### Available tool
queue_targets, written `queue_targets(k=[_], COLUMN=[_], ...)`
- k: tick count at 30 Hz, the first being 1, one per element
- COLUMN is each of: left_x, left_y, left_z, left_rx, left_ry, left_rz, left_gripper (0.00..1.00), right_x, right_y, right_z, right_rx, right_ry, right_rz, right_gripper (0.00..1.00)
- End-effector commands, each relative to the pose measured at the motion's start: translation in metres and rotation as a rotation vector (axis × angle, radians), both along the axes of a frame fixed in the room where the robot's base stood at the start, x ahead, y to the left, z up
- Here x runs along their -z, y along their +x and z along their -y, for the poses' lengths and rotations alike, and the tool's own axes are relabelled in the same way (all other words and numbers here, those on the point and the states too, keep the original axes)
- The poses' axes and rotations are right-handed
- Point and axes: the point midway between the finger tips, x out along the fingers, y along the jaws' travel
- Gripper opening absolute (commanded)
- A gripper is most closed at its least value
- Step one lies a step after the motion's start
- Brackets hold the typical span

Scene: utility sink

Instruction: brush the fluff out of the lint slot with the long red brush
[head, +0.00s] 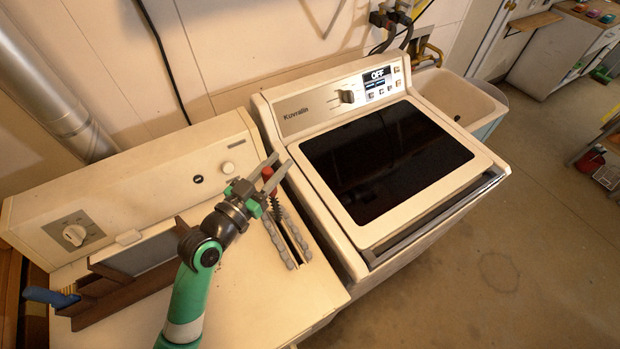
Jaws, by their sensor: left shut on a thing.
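My left gripper (284,160) is over the top of the left machine, its grey fingers shut on the red handle of the brush (268,174). The brush's dark bristles point down below the fingers, at the far end of the lint slot (290,236). I cannot tell whether the bristles touch inside the slot. The slot is a narrow dark opening near the right edge of the machine's top. Grey clumps of fluff (281,246) lie along it on both sides. My right gripper is not in view.
A brown wooden rack (105,300) with a grey panel (150,252) and a blue-handled item (50,297) stands at left. The dryer's control panel (150,190) rises behind. The Kuvrallin washer (325,195) stands close at right. The front of the machine's top is clear.

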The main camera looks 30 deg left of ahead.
Motion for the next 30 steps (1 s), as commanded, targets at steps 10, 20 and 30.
queue_targets(k=[10, 20, 30], left_x=[0.014, 0.042, 0.043], left_y=[0.0, 0.0, 0.0], left_z=[0.0, 0.001, 0.001], left_rx=[0.001, 0.001, 0.001], left_ry=[0.0, 0.0, 0.0], left_rz=[0.0, 0.001, 0.001], left_gripper=[0.0, 0.0, 0.0], right_x=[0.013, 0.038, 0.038], right_y=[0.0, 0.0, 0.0], right_z=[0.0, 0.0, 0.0], right_rx=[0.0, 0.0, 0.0], right_ry=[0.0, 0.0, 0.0], right_rz=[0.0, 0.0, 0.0], right_gripper=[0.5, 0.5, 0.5])
